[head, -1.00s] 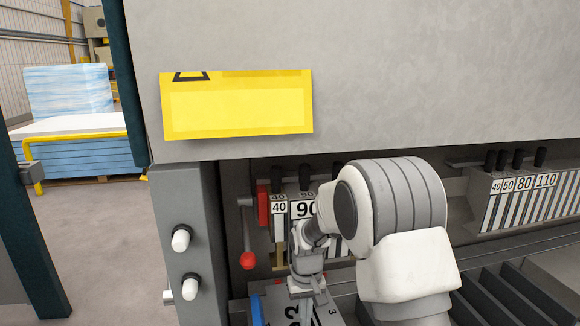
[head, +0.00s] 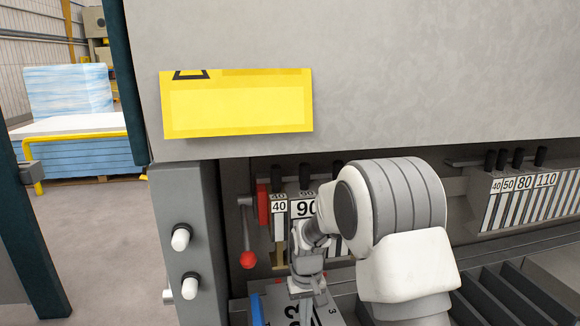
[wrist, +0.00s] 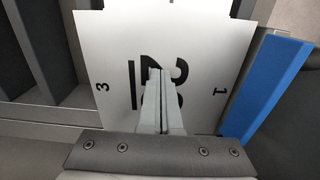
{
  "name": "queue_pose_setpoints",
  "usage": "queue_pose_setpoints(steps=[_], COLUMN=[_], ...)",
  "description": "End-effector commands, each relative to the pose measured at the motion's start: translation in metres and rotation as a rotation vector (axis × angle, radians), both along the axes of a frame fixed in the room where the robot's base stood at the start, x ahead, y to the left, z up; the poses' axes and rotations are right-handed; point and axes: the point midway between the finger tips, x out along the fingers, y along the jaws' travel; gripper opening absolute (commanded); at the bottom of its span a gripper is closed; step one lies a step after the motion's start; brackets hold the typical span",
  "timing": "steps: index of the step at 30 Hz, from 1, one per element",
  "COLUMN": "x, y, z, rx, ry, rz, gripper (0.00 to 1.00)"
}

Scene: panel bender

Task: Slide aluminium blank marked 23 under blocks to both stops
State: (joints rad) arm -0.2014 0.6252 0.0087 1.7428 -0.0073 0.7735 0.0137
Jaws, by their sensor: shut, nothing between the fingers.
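The aluminium blank (wrist: 205,60) is a pale flat plate with a large black underlined number, partly covered by my fingers. Small marks 3 and 1 show near its left and right edges. In the head view its near part (head: 322,310) shows low in the frame, below the blocks. My gripper (wrist: 157,72) is shut and empty, its fingertips over the printed number; I cannot tell whether they touch the plate. It also shows in the head view (head: 304,288). The blocks (head: 303,209), labelled 40 and 90, stand behind my gripper, partly hidden by my arm. I cannot make out the stops for certain.
A blue bar (wrist: 268,88) runs along the blank's right side in the wrist view; its blue end (head: 257,310) shows in the head view. A red-knobbed lever (head: 248,259) hangs left of the blocks. More labelled blocks (head: 525,205) and dark slots (head: 505,290) lie right.

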Motion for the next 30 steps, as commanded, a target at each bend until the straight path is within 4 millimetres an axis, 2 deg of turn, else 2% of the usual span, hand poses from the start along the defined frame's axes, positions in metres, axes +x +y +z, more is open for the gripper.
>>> queue_pose_setpoints(steps=[14,30], x=[0.0,-0.004], y=[0.0,0.013], z=[-0.006,-0.007], rx=[0.0,0.001], ry=[0.001,0.003], rz=[0.0,0.001], gripper=[0.0,0.0])
